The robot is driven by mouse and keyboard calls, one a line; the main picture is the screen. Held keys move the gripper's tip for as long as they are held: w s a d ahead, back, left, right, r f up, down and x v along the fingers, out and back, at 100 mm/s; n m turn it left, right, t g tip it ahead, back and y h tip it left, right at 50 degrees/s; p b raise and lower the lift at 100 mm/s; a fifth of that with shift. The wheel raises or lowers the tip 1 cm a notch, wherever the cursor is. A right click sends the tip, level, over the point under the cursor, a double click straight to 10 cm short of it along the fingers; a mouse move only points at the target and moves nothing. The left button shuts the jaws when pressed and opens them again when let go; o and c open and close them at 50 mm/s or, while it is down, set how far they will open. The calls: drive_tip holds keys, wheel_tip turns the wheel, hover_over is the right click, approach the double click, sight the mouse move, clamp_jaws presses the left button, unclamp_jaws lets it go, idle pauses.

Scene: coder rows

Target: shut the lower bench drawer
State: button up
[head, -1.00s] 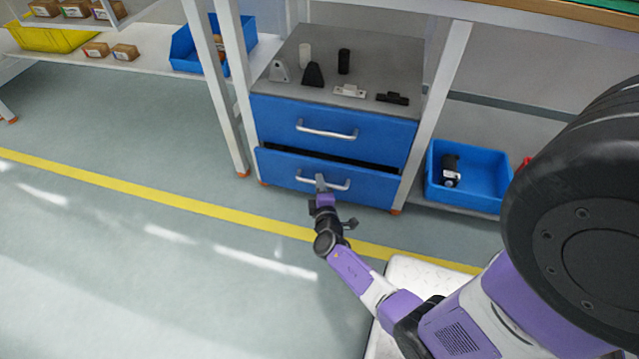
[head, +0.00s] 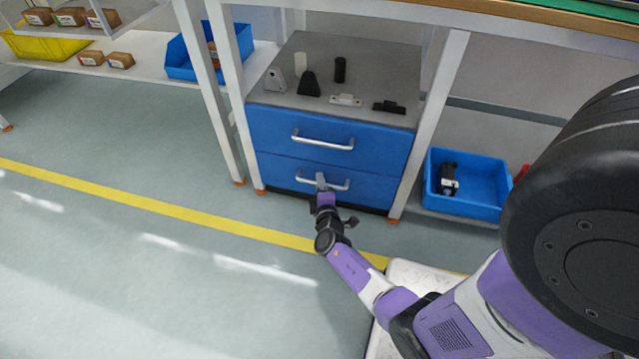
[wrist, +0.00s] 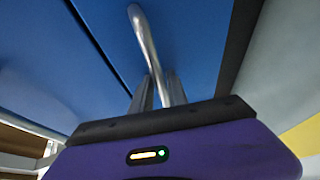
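The lower bench drawer (head: 275,172) is blue with a silver bar handle (head: 338,187). Its front looks flush with the upper drawer (head: 275,127), and no open gap shows above it. My gripper (head: 321,182) is at the middle of the lower handle. In the wrist view, the handle (wrist: 144,38) runs down between the two fingers of my gripper (wrist: 160,92), which are close together on it.
Small black and white parts stand on the grey cabinet top (head: 385,60). White bench legs (head: 433,105) flank the cabinet. A blue bin (head: 485,208) holding a dark part sits to the right. The floor (head: 120,270) in front is clear.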

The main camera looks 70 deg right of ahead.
drive_tip(key=p+v, duration=0.2)
drive_tip(key=v, duration=0.5)
drive_tip(key=shift+a+p, duration=0.3)
drive_tip(key=shift+s+f, duration=0.1)
drive_tip(key=shift+s, duration=0.05)
